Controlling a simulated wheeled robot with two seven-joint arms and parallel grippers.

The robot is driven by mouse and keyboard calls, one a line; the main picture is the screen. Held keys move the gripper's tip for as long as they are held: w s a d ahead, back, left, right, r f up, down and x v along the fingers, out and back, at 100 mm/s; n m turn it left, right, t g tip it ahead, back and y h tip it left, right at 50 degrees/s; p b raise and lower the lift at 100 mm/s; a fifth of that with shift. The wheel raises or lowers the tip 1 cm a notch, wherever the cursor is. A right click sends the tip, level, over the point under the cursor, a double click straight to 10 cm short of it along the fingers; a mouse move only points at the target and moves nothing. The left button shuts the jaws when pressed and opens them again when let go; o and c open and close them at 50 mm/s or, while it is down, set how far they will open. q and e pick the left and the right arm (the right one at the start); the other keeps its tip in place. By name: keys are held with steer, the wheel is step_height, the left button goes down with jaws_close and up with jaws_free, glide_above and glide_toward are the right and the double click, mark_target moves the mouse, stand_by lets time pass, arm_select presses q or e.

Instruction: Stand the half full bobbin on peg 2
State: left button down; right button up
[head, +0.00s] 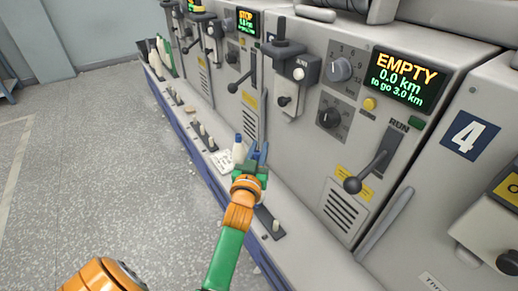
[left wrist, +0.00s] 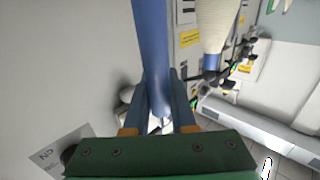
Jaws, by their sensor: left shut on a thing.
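My left gripper (head: 262,153) is over the machine's front ledge, its fingers shut on a blue bobbin (left wrist: 151,45). In the left wrist view the bobbin's bare blue tube runs up between the fingers. I cannot tell how much yarn it carries. A cream, yarn-covered bobbin (head: 238,149) with a blue end stands beside the gripper; a cream bobbin with a blue end (left wrist: 219,35) also shows in the left wrist view. A pale pegged plate (head: 222,161) lies left of the gripper. I cannot read a clear peg number. My right gripper is out of view.
Dark strips with pale pegs (head: 276,227) run along the ledge. Levers and knobs stick out from the machine front, including a black handle (head: 353,184) under the EMPTY screen (head: 408,82). More bobbins (head: 164,57) stand at the far end. The floor at left is clear.

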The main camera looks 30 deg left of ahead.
arm_select(q)
steer(key=shift+f+b, duration=0.4)
steer(key=shift+f, duration=0.15)
steer(key=c, duration=1)
jaws_free()
